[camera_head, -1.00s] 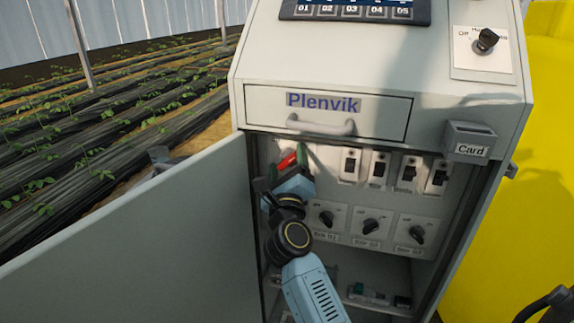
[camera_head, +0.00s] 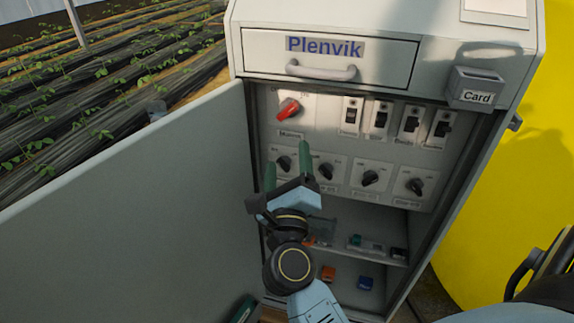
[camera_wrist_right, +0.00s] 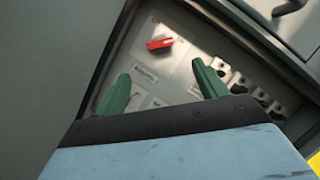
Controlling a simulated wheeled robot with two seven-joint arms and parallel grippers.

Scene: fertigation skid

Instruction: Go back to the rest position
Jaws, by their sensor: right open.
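My right gripper (camera_head: 288,168) is open and empty, with green fingers pointing up, in front of the open cabinet's control panel (camera_head: 335,140). It is below the red rotary switch (camera_head: 288,109) at the panel's upper left and apart from it. The red switch handle is tilted. In the right wrist view the gripper's two fingers (camera_wrist_right: 160,88) stand wide apart with nothing between them, and the red switch (camera_wrist_right: 160,43) lies beyond them. My left gripper does not show; a dark part at the lower right edge cannot be identified.
The grey cabinet door (camera_head: 130,210) stands open at the left. Toggle switches (camera_head: 381,115) and black knobs (camera_head: 370,178) fill the panel. Shelves below hold small parts, including a blue one (camera_head: 365,283). A card holder (camera_head: 476,88) sticks out at the right. A yellow tank (camera_head: 500,190) stands beyond.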

